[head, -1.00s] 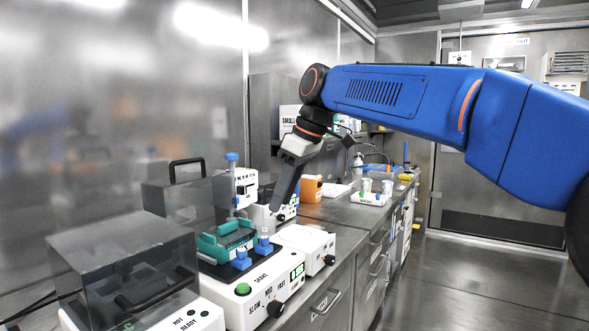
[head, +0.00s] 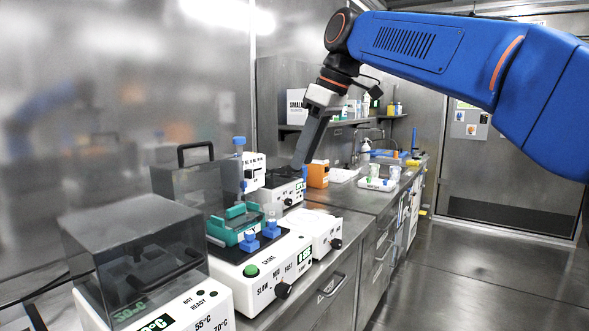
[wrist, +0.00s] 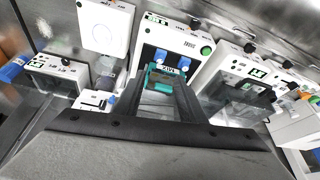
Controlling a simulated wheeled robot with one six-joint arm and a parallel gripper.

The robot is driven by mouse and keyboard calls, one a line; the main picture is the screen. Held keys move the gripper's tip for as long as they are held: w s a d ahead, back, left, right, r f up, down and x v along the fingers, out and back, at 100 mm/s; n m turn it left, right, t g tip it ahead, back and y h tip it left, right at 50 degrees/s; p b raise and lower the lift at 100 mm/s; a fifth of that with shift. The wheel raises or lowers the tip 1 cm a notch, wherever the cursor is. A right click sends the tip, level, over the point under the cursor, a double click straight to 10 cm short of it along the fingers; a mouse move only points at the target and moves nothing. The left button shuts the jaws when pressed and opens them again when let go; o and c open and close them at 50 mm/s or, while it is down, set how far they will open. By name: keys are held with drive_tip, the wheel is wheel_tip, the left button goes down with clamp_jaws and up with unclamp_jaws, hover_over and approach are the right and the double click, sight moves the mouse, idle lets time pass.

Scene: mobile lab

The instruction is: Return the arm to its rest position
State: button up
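My gripper (head: 299,166) hangs from my blue arm above the bench, its dark fingers pointing down and slightly left. In the wrist view my gripper (wrist: 157,92) has its two fingers apart, with nothing held between them. The green rack (wrist: 163,80) on the shaker shows through the gap, farther below. In the head view the fingers overlap edge-on, in front of a white instrument with a dark top (head: 283,187). They appear clear of the shaker (head: 262,270) and its green rack (head: 232,226).
A clear-lidded heater (head: 135,255) stands at the near left. A white box device (head: 318,228) sits right of the shaker. An orange box (head: 317,174) and a white tray with cups (head: 377,184) are farther along the bench. The floor (head: 470,270) at right is clear.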

drive_tip(key=s+d+f+m+t+h, duration=0.1)
drive_tip(key=s+d+f+m, duration=0.3)
drive_tip(key=s+d+f, duration=0.3)
drive_tip(key=s+d+f+m+t+h, duration=0.1)
drive_tip(key=s+d+f+m, duration=0.3)
drive_tip(key=f, duration=1.3)
drive_tip(key=s+d+f+m+h, duration=0.1)
drive_tip(key=s+d+f+m, duration=0.3)
drive_tip(key=s+d+f, duration=0.7)
drive_tip(key=s+f, duration=0.2)
drive_tip(key=s, duration=0.2)
drive_tip(key=shift+s+d+t+h, duration=0.2)
drive_tip(key=shift+t+h, duration=0.2)
